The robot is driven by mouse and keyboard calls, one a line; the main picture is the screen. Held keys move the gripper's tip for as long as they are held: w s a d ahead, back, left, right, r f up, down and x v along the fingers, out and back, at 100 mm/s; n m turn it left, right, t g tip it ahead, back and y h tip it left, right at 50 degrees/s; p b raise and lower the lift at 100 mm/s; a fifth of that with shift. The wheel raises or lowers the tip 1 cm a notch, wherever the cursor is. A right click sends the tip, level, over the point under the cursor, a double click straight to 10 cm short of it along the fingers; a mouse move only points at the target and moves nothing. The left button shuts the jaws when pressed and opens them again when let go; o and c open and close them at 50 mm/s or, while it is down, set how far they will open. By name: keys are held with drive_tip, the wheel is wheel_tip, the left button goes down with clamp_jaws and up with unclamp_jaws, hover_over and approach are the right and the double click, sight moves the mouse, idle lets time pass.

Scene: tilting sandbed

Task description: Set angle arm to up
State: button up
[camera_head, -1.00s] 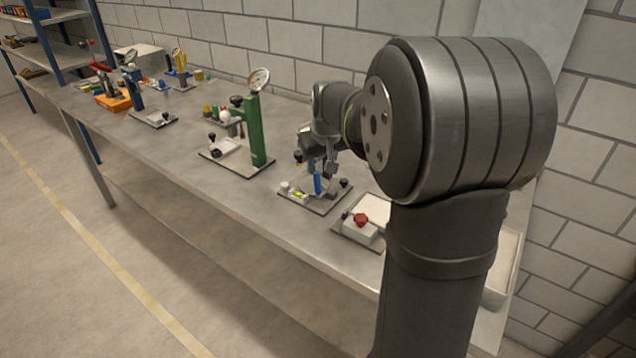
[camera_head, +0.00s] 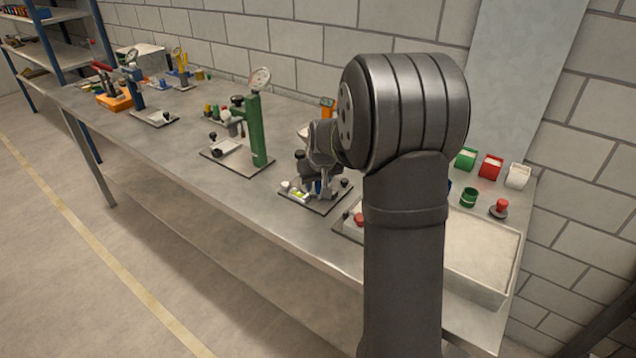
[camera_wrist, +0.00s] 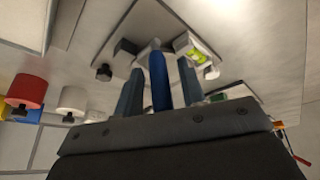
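The small fixture plate (camera_head: 322,209) lies near the table's front edge, with a yellow-green bubble level (camera_head: 300,194) on its left side. In the wrist view the level (camera_wrist: 198,54) sits on a white block at upper right. A blue bar (camera_wrist: 158,80), which appears to be the angle arm, stands between my two fingers. My gripper (camera_wrist: 161,80) is open, with a visible gap between the bar and each finger. In the head view my gripper (camera_head: 322,188) is low over the plate and hides most of the blue bar. The bar's exact tilt is hard to tell.
A green post stand with a gauge (camera_head: 256,130) stands left of the fixture. A red-button box (camera_head: 356,222) is close on the right, partly behind my arm. Bare tabletop lies along the front edge.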

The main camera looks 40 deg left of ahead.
clamp_jaws()
drive_tip(key=shift+d+y, duration=0.15)
drive_tip(key=shift+y, duration=0.15)
drive_tip(key=shift+d+f+m+y, duration=0.1)
drive_tip(key=shift+d+y, duration=0.2)
drive_tip(key=shift+y, duration=0.35)
drive_tip(key=shift+d+r+m+y, duration=0.1)
drive_tip(key=shift+d+y, duration=0.25)
drive_tip(key=shift+y, duration=0.25)
drive_tip(key=shift+d+f+m+y, duration=0.1)
drive_tip(key=shift+d+y, duration=0.2)
drive_tip(key=shift+y, duration=0.35)
drive_tip(key=shift+d+f+m+t+y, duration=0.2)
drive_tip(key=shift+d+y, duration=0.15)
drive_tip(key=shift+y, duration=0.4)
drive_tip(key=shift+d+f+m+t+y, duration=0.1)
drive_tip(key=shift+d+f+y, duration=0.2)
drive_tip(key=shift+y, duration=0.45)
drive_tip(key=shift+d+y, duration=0.15)
drive_tip(key=shift+y, duration=0.25)
drive_tip(key=shift+o, duration=0.9)
unclamp_jaws()
drive_tip(key=v, duration=1.7)
drive_tip(key=shift+d, duration=0.2)
